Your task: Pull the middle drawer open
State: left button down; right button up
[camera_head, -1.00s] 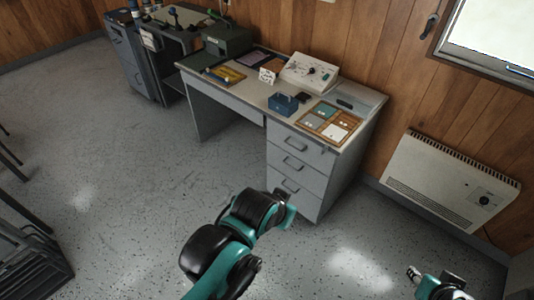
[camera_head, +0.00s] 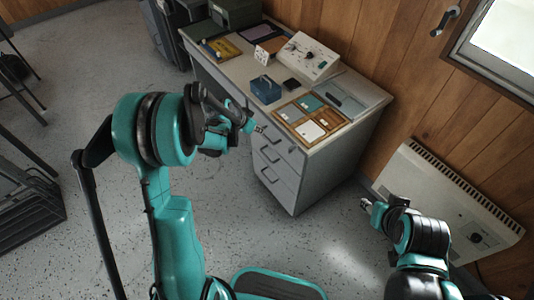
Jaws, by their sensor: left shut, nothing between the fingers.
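The grey desk has a stack of three drawers at its near end, all looking closed. The middle drawer (camera_head: 281,166) has a dark bar handle and sits between the top drawer (camera_head: 287,147) and the bottom drawer (camera_head: 277,188). My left gripper (camera_head: 257,127) is shut and empty, in front of the upper part of the drawer stack. It partly hides the top drawer's left side; whether it touches the front cannot be told. My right gripper (camera_head: 368,206) is to the right of the desk, away from the drawers, too small to tell if open.
The desktop (camera_head: 237,75) holds a blue box (camera_head: 265,90), a wooden tray (camera_head: 285,116) with cards and a white control box (camera_head: 309,57). A wall heater (camera_head: 450,195) stands at the right. The floor before the drawers is clear apart from my arms.

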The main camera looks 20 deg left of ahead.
pick_arm(q)
jog(key=w+a+f+m, duration=0.1)
jog(key=w+a+f, duration=0.15)
jog(key=f, duration=0.55)
jog(key=m+h, duration=0.2)
send_near(266, 156)
jog(key=b+x, duration=0.1)
jog(key=x, duration=0.2)
jog(key=b+x, duration=0.1)
jog(key=x, duration=0.2)
jog(key=r+b+x, duration=0.1)
jog(key=x, duration=0.2)
jog(key=shift+w+d, duration=0.4)
pick_arm(e)
notch_tip(266, 156, down, 3)
jog(key=shift+s, duration=0.1)
pick_arm(q)
jog(key=shift+a, duration=0.1)
